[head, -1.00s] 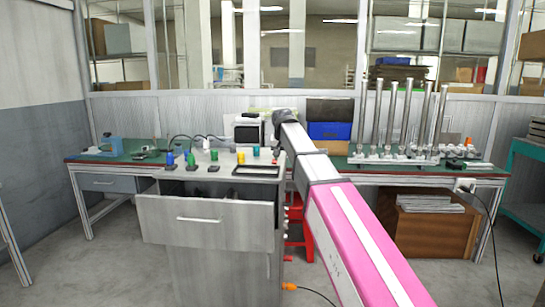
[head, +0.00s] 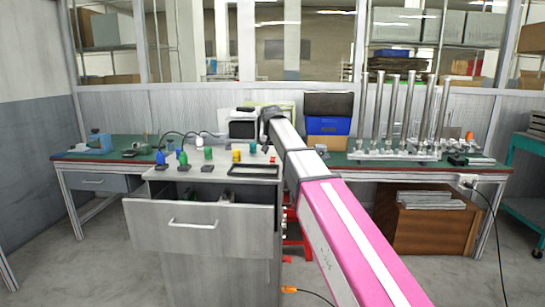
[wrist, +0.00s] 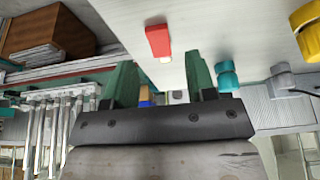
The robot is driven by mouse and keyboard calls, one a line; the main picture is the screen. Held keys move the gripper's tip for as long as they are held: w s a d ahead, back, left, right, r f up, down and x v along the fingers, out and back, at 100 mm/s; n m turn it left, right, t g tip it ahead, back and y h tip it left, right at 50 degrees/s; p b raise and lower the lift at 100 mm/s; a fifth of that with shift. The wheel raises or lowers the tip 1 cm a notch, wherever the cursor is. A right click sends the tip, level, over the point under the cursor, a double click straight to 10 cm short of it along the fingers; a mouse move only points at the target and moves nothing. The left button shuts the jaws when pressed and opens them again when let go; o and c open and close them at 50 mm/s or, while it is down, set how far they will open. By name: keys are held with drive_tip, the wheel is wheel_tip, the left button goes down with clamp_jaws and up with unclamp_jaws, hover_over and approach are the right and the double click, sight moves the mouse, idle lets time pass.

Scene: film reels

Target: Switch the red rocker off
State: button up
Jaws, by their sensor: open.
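A red rocker (wrist: 158,40) with a pale end shows in the wrist view, on a pale panel surface. It lies beyond and between my gripper's two green fingers (wrist: 162,80), which are apart with nothing between them. The fingers do not appear to touch it. Which way the rocker is tipped I cannot tell. In the head view the end of my arm (head: 270,118) is over the right part of the grey cabinet top (head: 215,172). I cannot make out the rocker there.
A teal knob (wrist: 228,76) and a yellow knob (wrist: 306,30) stand near the rocker. The cabinet's drawer (head: 195,225) is pulled open at the front. Several metal posts (head: 402,110) stand on the bench at right. Blue and green knobs are on the cabinet's left.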

sight(273, 158)
drive_tip(key=shift+x, duration=1.55)
drive_tip(key=c, duration=0.9)
drive_tip(key=shift+w+r+g, duration=0.1)
drive_tip(key=shift+w+g, duration=0.3)
drive_tip(key=shift+g, duration=0.3)
drive_tip(key=shift+w+g, duration=0.15)
drive_tip(key=shift+g, duration=1.15)
